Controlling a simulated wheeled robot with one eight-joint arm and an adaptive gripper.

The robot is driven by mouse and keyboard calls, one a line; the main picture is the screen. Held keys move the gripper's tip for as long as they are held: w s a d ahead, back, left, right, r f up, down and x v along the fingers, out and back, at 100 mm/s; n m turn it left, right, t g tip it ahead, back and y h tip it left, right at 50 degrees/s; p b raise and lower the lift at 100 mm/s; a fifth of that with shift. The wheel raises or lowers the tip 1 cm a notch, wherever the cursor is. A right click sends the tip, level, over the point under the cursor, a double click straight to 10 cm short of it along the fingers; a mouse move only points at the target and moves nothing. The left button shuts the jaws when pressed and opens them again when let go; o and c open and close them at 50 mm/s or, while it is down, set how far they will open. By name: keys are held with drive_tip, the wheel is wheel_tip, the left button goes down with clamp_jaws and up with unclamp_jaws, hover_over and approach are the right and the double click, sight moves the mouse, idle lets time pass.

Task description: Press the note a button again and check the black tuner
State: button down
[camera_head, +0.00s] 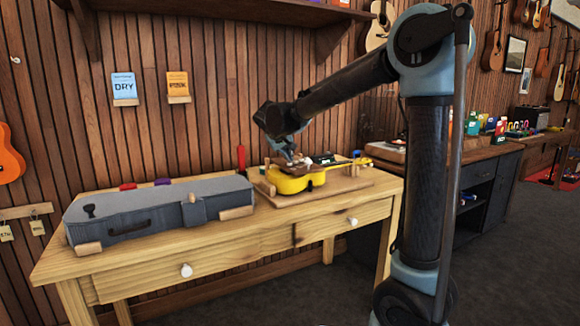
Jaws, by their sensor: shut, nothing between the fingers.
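My gripper (293,157) points down over the body of a yellow ukulele (300,182) on the workbench. Its fingers are shut and very small in this view, and I cannot tell whether they touch anything. The ukulele lies on a wooden board (345,187) with its neck toward the right. A small dark object with a greenish patch (322,158) sits just right of my gripper, behind the ukulele; it may be the black tuner, but its display is too small to read. I cannot make out a note A button.
A grey instrument case (155,208) fills the left of the wooden workbench (240,236). A red upright tool (241,159) stands between the case and the ukulele. A shelf (220,10) overhangs the bench. A dark counter (475,180) stands at right. Floor is clear at lower right.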

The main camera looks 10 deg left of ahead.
drive_tip(key=shift+f, duration=0.4)
idle(0.3)
drive_tip(key=shift+r, duration=1)
drive_tip(key=shift+r, duration=0.1)
drive_tip(key=shift+r, duration=2.4)
